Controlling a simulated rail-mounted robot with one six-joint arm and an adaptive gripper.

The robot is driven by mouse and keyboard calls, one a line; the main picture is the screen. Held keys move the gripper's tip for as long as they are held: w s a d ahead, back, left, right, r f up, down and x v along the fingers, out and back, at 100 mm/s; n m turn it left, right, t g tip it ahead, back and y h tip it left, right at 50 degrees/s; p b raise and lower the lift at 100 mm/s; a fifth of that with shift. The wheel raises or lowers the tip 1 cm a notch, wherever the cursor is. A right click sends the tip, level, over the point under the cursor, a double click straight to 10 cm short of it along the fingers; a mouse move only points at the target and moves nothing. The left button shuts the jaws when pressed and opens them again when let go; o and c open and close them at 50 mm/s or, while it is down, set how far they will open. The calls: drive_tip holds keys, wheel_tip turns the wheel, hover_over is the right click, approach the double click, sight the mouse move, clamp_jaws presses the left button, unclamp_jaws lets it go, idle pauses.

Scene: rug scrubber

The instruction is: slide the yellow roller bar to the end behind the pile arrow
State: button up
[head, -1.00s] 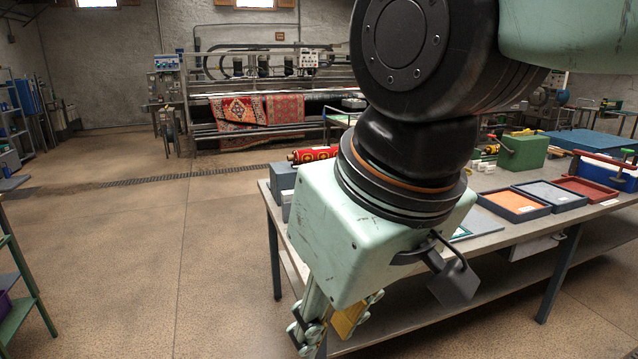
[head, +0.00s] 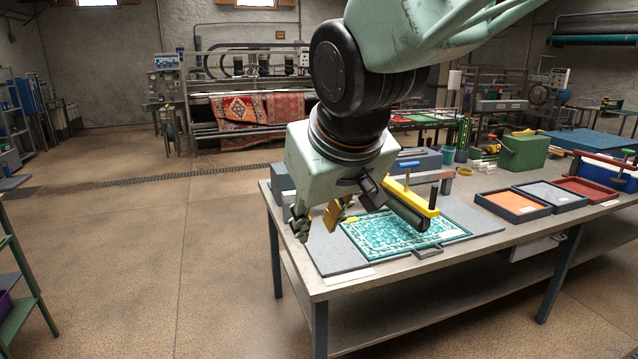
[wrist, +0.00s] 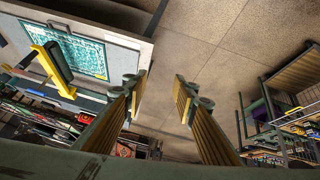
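The yellow roller bar (head: 412,194) lies over the right part of a teal patterned rug (head: 385,232) in a green frame. In the wrist view the yellow bar (wrist: 50,70) shows at the upper left, over the rug (wrist: 78,48). A small yellow mark (head: 350,220) is near the rug's left edge; I cannot tell if it is the pile arrow. My gripper (head: 319,222) is open and empty by the left end of the table, well apart from the bar. My wrist hides part of the area behind it.
The rug lies on a grey board (head: 330,262) on the workbench (head: 470,245). Trays with orange, grey and red contents (head: 515,205) and a green box (head: 523,153) stand to the right. The floor left of the bench is clear.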

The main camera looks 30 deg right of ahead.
drive_tip(key=w+d+t+h, duration=0.1)
drive_tip(key=w+d+t, duration=0.1)
drive_tip(key=w+d, duration=0.85)
drive_tip(key=w+d+f+t+h+p, duration=0.1)
drive_tip(key=w+d+f, duration=0.15)
drive_tip(key=d, duration=0.55)
drive_tip(key=w+d+f+m+t, duration=0.15)
drive_tip(key=w+d, duration=0.25)
drive_tip(key=d, duration=0.4)
drive_tip(key=w+d+f+n+t+h+p, duration=0.1)
drive_tip(key=w+d+f, duration=0.2)
drive_tip(key=d, duration=0.5)
drive_tip(key=m+t+h+p, duration=0.1)
drive_tip(key=m+t+h, duration=0.1)
drive_tip(key=m+t, duration=0.15)
approach(436, 192)
drive_tip(key=s+a, duration=0.1)
drive_tip(key=a, duration=0.1)
drive_tip(key=shift+s+d+f+t, duration=0.4)
drive_tip(key=shift+s+d+t, duration=0.1)
drive_tip(key=shift+s, duration=0.2)
drive_tip(key=shift+w, duration=0.2)
drive_tip(key=shift+x, duration=6.75)
drive_tip(key=shift+d, duration=0.15)
